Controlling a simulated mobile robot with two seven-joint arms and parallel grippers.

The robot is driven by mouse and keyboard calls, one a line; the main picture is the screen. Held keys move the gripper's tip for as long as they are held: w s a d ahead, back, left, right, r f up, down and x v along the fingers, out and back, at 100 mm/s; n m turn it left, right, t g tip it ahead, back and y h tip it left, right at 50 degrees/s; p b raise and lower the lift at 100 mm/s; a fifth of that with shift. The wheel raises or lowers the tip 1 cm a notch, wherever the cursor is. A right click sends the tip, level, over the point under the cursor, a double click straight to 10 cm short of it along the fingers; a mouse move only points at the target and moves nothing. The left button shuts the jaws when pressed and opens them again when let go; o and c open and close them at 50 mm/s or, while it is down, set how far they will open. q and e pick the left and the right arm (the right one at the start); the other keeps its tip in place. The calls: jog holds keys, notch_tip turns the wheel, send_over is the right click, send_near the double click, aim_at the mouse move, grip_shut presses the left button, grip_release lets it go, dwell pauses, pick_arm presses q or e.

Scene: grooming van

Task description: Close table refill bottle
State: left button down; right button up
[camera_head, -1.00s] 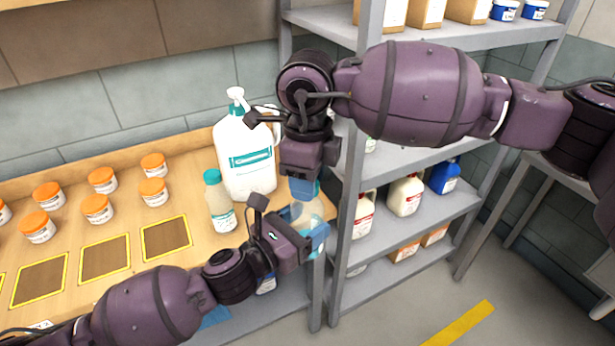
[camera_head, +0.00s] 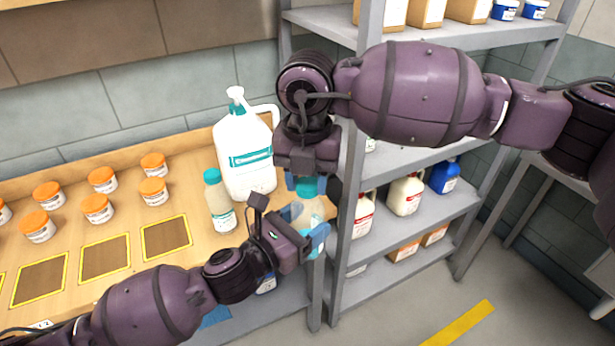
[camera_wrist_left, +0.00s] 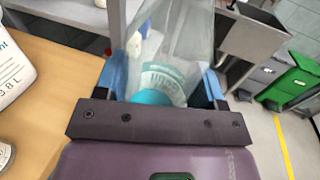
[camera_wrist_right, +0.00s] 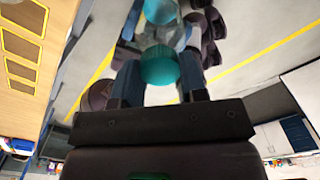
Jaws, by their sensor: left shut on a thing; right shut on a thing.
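A clear bottle (camera_head: 312,207) with a teal cap (camera_head: 308,187) is held upright near the table's right end. My left gripper (camera_head: 307,227) is shut around its body from the side. The left wrist view shows the clear body (camera_wrist_left: 180,45) and a teal-and-white label (camera_wrist_left: 163,80) between the fingers. My right gripper (camera_head: 306,184) points down from above, shut on the cap. The right wrist view shows the cap (camera_wrist_right: 160,66) between the fingers, at the bottle's neck. How tightly the cap sits cannot be told.
A similar teal-capped bottle (camera_head: 219,203) and a large white pump jug (camera_head: 245,155) stand left of the grippers on the wooden table (camera_head: 195,205). Several orange-lidded jars (camera_head: 97,210) stand further left. A grey metal shelf (camera_head: 352,200) with jugs rises close on the right.

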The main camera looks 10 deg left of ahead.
jog(key=m, duration=0.5)
jog(key=shift+m, duration=0.3)
jog(key=m, duration=0.5)
jog(key=o, duration=0.9)
jog(key=shift+r, duration=0.1)
jog(key=shift+r, duration=2.15)
jog(key=shift+c, duration=0.6)
